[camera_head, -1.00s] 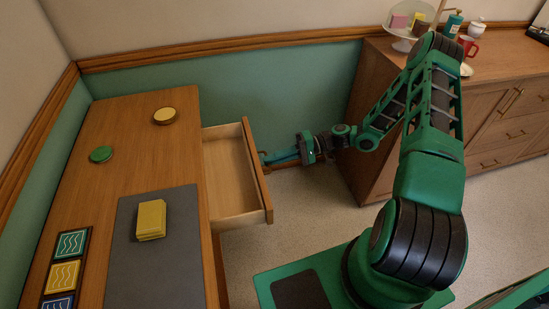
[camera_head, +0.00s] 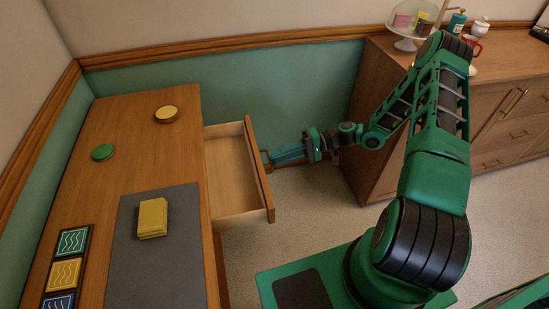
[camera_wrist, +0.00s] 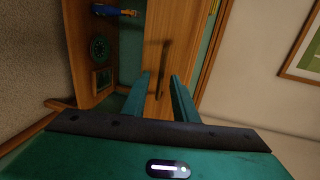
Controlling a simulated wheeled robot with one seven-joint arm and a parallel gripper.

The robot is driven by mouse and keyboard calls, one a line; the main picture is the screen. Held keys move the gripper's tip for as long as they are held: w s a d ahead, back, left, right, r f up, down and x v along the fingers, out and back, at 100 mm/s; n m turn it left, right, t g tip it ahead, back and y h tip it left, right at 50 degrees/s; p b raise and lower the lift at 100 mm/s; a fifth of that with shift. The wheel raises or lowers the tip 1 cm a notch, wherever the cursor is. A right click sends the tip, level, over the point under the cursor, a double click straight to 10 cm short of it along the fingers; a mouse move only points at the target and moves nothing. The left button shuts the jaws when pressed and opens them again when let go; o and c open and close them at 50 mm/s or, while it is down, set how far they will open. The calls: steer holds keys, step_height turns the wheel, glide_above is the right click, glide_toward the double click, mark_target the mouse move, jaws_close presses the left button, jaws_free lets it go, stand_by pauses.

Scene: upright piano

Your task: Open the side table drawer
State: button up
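The side table (camera_head: 135,85) is a wooden desk at the left of the head view. Its drawer (camera_head: 232,172) stands pulled out to the right, and its visible inside is empty. The drawer front (camera_head: 260,172) has a dark bar handle (camera_wrist: 163,68), seen in the wrist view. My gripper (camera_head: 270,157) is at the outer face of the drawer front. In the wrist view, my gripper's (camera_wrist: 160,78) two green fingers are apart, with the handle between or just beyond their tips. I cannot tell whether they touch it.
A wooden cabinet (camera_head: 375,130) stands at the right. Clear floor (camera_head: 310,210) lies between the two.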

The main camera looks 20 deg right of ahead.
steer(key=v, duration=0.9)
steer(key=shift+d, duration=0.15)
steer(key=s+d+r+m+g+h, duration=0.1)
steer(key=s+d+r+h, duration=0.3)
steer(key=s+r+h, duration=0.35)
steer(key=s+d+r+m+g+h, duration=0.15)
steer(key=s+d+r+h, duration=0.3)
steer(key=s+r, duration=0.45)
steer(key=s+r+m+h, duration=0.1)
steer(key=s+r, duration=0.3)
steer(key=s, duration=0.3)
steer(key=s+r+m+t+h, duration=0.1)
steer(key=s+r+m+h, duration=0.1)
steer(key=s+r, duration=0.3)
steer(key=shift+s+d+r, duration=0.25)
steer(key=shift+s+d, duration=0.15)
steer(key=shift+s, duration=0.6)
steer(key=shift+t, duration=0.25)
